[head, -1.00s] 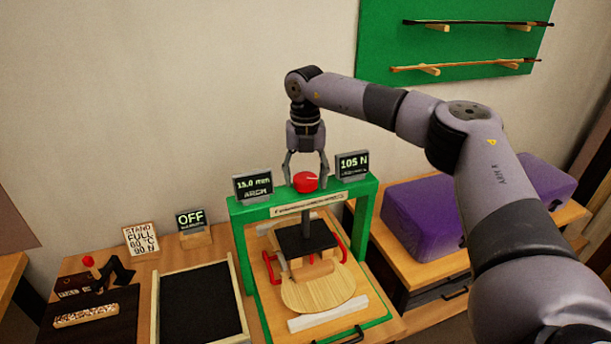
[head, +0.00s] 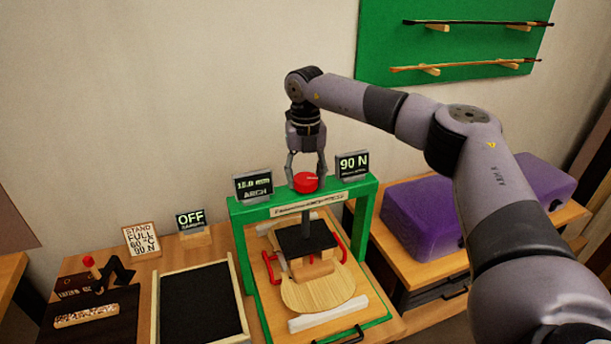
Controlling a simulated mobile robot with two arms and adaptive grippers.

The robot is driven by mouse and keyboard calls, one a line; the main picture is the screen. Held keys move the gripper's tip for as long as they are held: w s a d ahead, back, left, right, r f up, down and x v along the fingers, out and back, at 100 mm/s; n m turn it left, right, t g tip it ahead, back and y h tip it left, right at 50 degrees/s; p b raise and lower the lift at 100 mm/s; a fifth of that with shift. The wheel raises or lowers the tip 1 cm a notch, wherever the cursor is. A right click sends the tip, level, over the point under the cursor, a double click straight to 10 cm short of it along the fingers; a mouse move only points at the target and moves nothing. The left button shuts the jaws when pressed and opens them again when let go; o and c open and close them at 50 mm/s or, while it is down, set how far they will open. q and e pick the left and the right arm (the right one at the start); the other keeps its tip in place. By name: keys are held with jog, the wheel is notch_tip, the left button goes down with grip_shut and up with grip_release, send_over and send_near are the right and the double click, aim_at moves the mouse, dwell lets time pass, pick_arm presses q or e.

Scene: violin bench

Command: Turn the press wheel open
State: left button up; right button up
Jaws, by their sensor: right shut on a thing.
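The red press wheel (head: 305,183) sits on top of the green press frame (head: 361,215). My right gripper (head: 306,176) comes down on it from above and is shut on the wheel, one finger at each side. Below the wheel a post runs down to a dark square press plate (head: 303,238). Under the plate are a small wooden block (head: 313,270) and a pale wooden violin plate (head: 318,294), with red clamps at both sides. The force display (head: 352,164) reads 90 N and the arch display (head: 253,186) reads about 15.0 mm. My left gripper is out of view.
A black tray (head: 203,305) with a wooden rim lies left of the press. Behind it stand an OFF display (head: 191,220) and a sign (head: 141,240) reading "STAND FULL 60 °C 90 N". A purple case (head: 424,217) lies on the right bench. Bows hang on a green board (head: 450,45).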

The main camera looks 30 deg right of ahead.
jog(key=n, duration=0.5)
jog(key=shift+p, duration=0.35)
jog(key=n, duration=0.5)
jog(key=shift+n+p, duration=0.3)
jog(key=shift+n, duration=0.1)
jog(key=n, duration=0.5)
jog(key=shift+r, duration=0.1)
jog(key=n, duration=0.4)
jog(key=shift+n+p, duration=0.4)
jog(key=n, duration=0.4)
jog(key=shift+w+n, duration=0.1)
jog(key=shift+n, duration=0.2)
jog(key=n, duration=1)
jog(key=shift+r, duration=0.1)
jog(key=n, duration=0.4)
jog(key=shift+n+p, duration=0.3)
jog(key=shift+n, duration=0.1)
